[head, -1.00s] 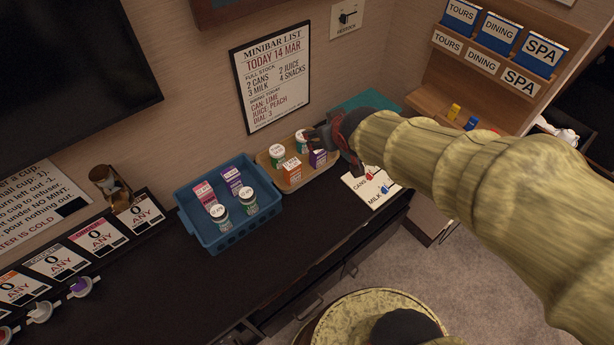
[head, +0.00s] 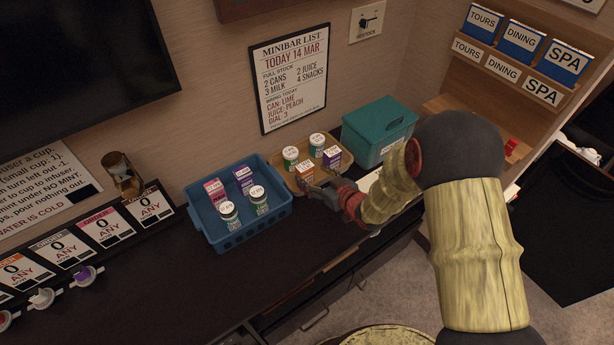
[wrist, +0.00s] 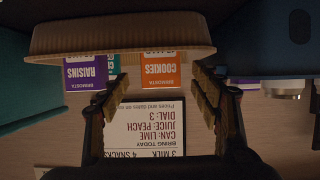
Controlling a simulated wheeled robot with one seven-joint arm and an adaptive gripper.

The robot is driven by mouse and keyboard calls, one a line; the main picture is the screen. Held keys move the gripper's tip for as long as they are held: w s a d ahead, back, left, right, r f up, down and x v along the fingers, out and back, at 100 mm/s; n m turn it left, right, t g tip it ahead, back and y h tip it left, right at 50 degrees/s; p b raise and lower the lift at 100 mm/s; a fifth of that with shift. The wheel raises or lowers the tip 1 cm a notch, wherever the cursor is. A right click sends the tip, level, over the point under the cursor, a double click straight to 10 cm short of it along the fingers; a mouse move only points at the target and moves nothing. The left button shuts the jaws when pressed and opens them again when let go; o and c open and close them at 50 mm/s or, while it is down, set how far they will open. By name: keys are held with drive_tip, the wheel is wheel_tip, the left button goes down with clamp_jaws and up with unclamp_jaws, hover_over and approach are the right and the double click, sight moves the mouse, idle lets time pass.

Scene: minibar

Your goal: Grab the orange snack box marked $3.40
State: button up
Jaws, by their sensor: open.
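The orange snack box (head: 305,172) stands at the front left of the tan tray (head: 280,167), and its top label is too small to read surely. In the wrist view, which is upside down, the orange box (wrist: 158,70) reads COOKIES. My gripper (head: 319,187) is at the tray's front edge, close to the box. In the wrist view my gripper (wrist: 160,76) is open, with one finger on each side of the orange box's outline. I cannot tell whether the fingers touch it. A purple box (head: 332,156) marked RAISINS in the wrist view (wrist: 86,72) stands beside it.
Two white-lidded tubs (head: 290,155) stand behind in the tray. A blue basket (head: 236,238) with boxes and tubs is to the left, and a teal bin (head: 380,125) is to the right. The dark counter in front of the basket is clear.

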sight(308, 172)
drive_tip(key=b+x, duration=0.2)
drive_tip(key=x, duration=0.3)
drive_tip(key=shift+w+a, duration=0.15)
drive_tip(key=shift+a, duration=0.05)
drive_tip(key=shift+r, duration=0.1)
drive_tip(key=c, duration=0.3)
drive_tip(key=c, duration=1)
drive_tip(key=shift+r, duration=0.1)
